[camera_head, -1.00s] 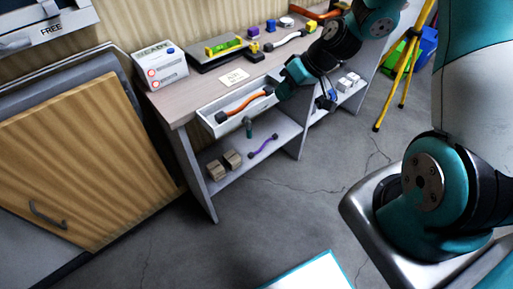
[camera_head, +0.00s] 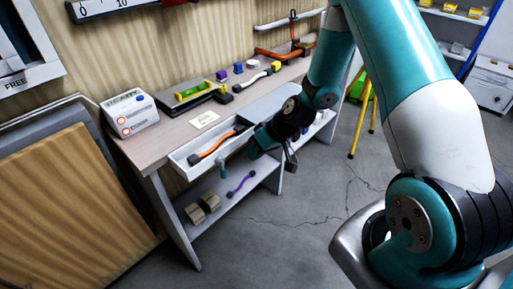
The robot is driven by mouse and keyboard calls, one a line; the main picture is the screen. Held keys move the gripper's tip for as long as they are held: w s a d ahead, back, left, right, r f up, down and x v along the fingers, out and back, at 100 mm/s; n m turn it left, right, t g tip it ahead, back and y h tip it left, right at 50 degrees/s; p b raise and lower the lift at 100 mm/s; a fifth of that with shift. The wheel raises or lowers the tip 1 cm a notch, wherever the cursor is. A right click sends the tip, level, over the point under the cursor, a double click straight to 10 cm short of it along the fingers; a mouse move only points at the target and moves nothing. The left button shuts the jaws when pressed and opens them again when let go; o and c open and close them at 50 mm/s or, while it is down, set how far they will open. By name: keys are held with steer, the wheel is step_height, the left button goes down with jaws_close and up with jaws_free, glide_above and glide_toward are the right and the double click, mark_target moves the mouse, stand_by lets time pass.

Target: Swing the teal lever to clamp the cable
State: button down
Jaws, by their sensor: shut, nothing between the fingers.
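A small teal upright piece (camera_head: 222,168) stands at the front of the open white drawer (camera_head: 180,163); I cannot tell whether it is the lever or a handle. An orange cable with black ends (camera_head: 214,145) lies in the drawer. A purple cable (camera_head: 241,183) lies on the lower shelf. My gripper (camera_head: 291,160) is shut and empty, pointing down in front of the bench, right of the drawer and apart from the teal piece.
The bench (camera_head: 150,145) also carries a white box (camera_head: 130,112), a paper note (camera_head: 204,118) and several small coloured blocks. Brown blocks (camera_head: 202,208) sit on the lower shelf. A yellow tripod leg (camera_head: 357,128) stands at right. The floor before the bench is clear.

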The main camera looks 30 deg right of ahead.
mark_target(222, 169)
steer(key=w+a+f+p, duration=0.1)
steer(key=a+f, duration=0.3)
steer(key=a, duration=0.2)
steer(key=shift+a+p, duration=0.25)
steer(key=shift+p, duration=0.1)
